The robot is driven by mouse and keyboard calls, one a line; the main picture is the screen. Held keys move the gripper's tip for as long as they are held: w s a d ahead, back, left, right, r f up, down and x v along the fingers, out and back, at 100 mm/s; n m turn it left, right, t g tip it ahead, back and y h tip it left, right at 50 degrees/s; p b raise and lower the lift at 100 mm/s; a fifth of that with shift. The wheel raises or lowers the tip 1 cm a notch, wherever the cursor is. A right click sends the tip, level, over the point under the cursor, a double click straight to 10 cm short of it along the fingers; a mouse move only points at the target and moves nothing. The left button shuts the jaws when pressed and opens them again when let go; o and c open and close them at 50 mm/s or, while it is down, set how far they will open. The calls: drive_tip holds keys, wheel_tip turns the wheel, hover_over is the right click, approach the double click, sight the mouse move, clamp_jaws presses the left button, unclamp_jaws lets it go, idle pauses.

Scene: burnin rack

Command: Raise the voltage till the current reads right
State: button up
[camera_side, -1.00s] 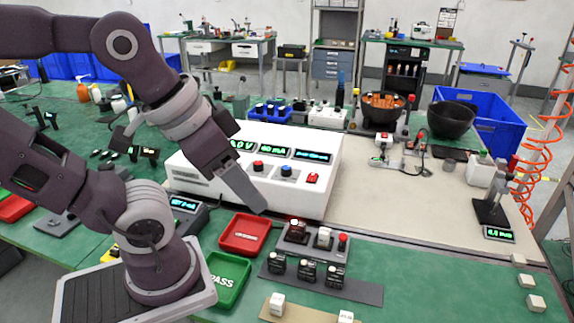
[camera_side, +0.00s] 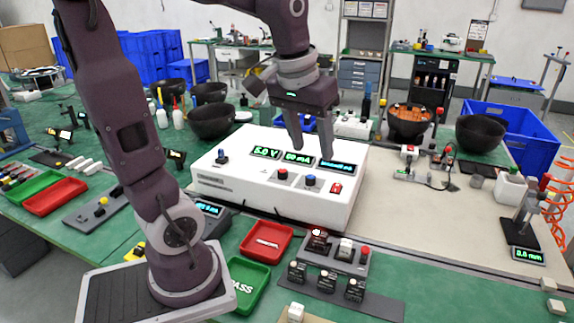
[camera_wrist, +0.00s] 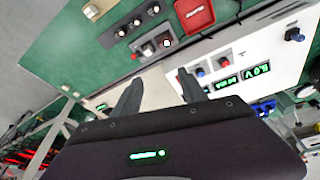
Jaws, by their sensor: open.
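The white power supply box (camera_side: 235,185) stands mid-table in the side view. Its green displays seem to read 5.0 V (camera_side: 266,153) and 80 mA (camera_side: 299,158); the third display (camera_side: 338,166) is too small to read. A blue knob (camera_side: 221,157) is at its left end; it also shows in the wrist view (camera_wrist: 295,34). A red terminal (camera_side: 283,174), a blue terminal (camera_side: 311,181) and a red switch (camera_side: 335,188) sit on the front part. My gripper (camera_side: 312,150) is open and empty, fingers down, by the displays and away from the blue knob. The fingers (camera_wrist: 160,92) also show in the wrist view.
A grey fixture (camera_side: 346,268) with dark and white blocks and a red button stands in front of the box. A red tray (camera_side: 255,250) and a green PASS tray (camera_side: 238,302) lie left of it. Black bowls (camera_side: 211,122) stand behind. The beige mat at right has free room.

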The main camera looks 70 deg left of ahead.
drive_tip(key=w+a+f+n+g, duration=0.1)
drive_tip(key=w+a+f+n, duration=0.25)
drive_tip(key=a, duration=0.45)
drive_tip(key=n+g+h, duration=0.1)
drive_tip(key=n+g, duration=0.2)
drive_tip(key=n, duration=0.1)
hover_over(283, 170)
drive_tip(key=f, duration=0.9)
drive_tip(key=shift+w+d+f, duration=0.1)
drive_tip(key=shift+w+d, duration=0.05)
drive_tip(key=shift+d, duration=0.05)
drive_tip(key=f, duration=0.6)
drive_tip(key=shift+a+f, duration=0.2)
drive_tip(key=shift+f, duration=0.4)
clamp_jaws()
